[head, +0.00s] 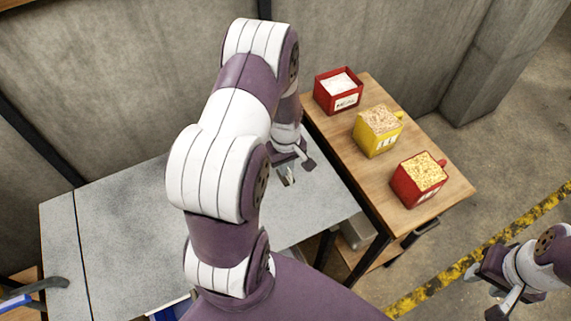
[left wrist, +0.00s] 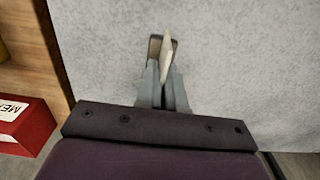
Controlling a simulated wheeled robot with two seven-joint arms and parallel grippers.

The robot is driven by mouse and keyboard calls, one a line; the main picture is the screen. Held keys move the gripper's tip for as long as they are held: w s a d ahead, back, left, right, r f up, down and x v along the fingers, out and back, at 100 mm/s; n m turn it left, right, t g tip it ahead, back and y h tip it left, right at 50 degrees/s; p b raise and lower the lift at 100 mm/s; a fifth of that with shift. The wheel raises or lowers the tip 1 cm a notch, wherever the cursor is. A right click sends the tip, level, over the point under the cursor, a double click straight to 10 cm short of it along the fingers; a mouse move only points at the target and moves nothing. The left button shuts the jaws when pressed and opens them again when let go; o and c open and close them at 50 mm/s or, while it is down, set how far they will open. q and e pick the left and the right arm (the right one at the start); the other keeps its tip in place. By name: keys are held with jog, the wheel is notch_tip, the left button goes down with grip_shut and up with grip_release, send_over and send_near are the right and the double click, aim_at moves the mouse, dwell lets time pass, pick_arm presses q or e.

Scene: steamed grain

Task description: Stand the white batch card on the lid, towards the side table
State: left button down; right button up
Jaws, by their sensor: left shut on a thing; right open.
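My left gripper (head: 287,178) is low over the grey speckled lid (head: 125,225), near its end by the wooden side table (head: 448,190). In the left wrist view the left gripper (left wrist: 166,88) is shut on the white batch card (left wrist: 167,55), seen nearly edge-on as a thin pale sliver. A small brown patch (left wrist: 155,47) shows beside the card; I cannot tell what it is. Whether the card touches the lid is unclear. I cannot make out the card in the head view. My right gripper (head: 492,284) is open and empty over the floor at the right.
On the side table stand a red box of white meal (head: 339,92), a yellow container of grain (head: 378,130) and a red container of yellow grain (head: 418,179). A blue-handled tool (head: 30,293) is at the lower left. The lid's left part is clear.

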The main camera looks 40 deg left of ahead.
pick_arm(q)
jog(key=c, duration=1.5)
grip_release()
jog(key=shift+o, duration=1.3)
jog(key=shift+w+f, duration=0.1)
jog(key=shift+r, duration=0.45)
notch_tip(320, 180, up, 11)
jog(key=b, duration=0.2)
jog(key=s+d+r+m, duration=0.1)
jog(key=s+d+m, duration=0.2)
jog(key=d+m, duration=0.3)
jog(key=s+d+r+m+t, duration=0.1)
jog(key=s+d+m, duration=0.3)
jog(key=d+m, duration=0.2)
jog(key=shift+d+m, duration=0.2)
jog(key=shift+m, duration=0.2)
